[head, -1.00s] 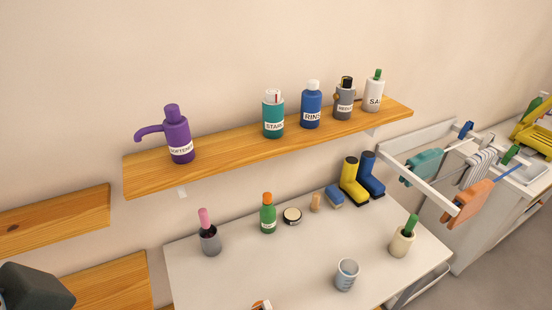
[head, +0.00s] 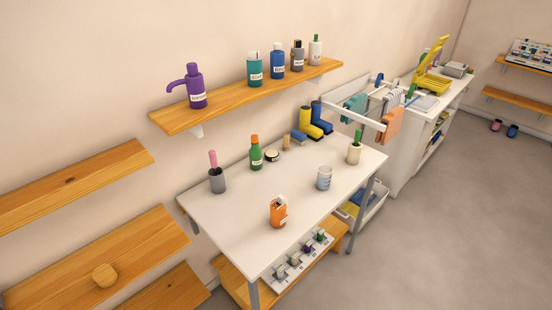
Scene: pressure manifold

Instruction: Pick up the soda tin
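An orange container (head: 278,212) with a pale label and a grey-white top stands upright on the white table (head: 235,230), near its front edge. It may be the soda tin, but its label is too small to read. No other thing in view is clearly marked as soda. Neither of my grippers is in view.
A green bottle (head: 256,153), grey pot (head: 217,180), clear cup (head: 324,178) and cream pot (head: 354,152) stand on the table. Labelled bottles, including a purple one (head: 195,86), line the wooden shelf (head: 245,95) above. Open floor (head: 440,230) lies to the right.

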